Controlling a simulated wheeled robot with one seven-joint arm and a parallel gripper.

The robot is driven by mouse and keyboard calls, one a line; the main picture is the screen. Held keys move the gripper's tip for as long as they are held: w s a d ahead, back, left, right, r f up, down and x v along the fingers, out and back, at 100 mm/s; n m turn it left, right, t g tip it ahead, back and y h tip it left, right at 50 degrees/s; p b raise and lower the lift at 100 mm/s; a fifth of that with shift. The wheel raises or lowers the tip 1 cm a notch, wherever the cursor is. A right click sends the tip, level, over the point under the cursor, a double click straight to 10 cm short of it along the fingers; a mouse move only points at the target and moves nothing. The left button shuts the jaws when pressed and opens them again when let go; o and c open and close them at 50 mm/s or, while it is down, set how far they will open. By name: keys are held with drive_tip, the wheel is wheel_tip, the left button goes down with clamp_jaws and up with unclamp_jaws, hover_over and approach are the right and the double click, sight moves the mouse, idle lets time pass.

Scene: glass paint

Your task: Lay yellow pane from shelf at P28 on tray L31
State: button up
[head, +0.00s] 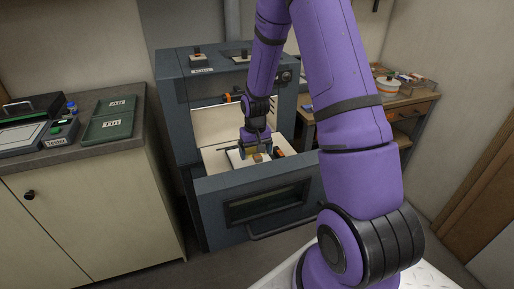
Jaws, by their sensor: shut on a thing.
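My gripper (255,150) reaches down into the open grey cabinet (176,110), just above its pale interior floor. It is shut on a small yellowish piece, which looks like the yellow pane (249,151); the fingers cover part of it. A white flat plate (234,160) lies right beneath or beside the gripper. A small brown block (258,158) shows by the fingertips. Whether the pane touches the plate is too small to tell. I cannot read a label P28 or L31 anywhere.
The cabinet's dropped front door (215,198) has a dark window and a handle. An orange object (280,154) sits inside, right of the gripper. A wooden desk (405,105) with clutter stands at right.

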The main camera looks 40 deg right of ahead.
drive_tip(key=shift+f, duration=2.5)
drive_tip(key=shift+s+a+f, duration=0.1)
drive_tip(key=o, duration=0.7)
drive_tip(key=shift+c, duration=0.2)
drive_tip(key=shift+r, duration=3.55)
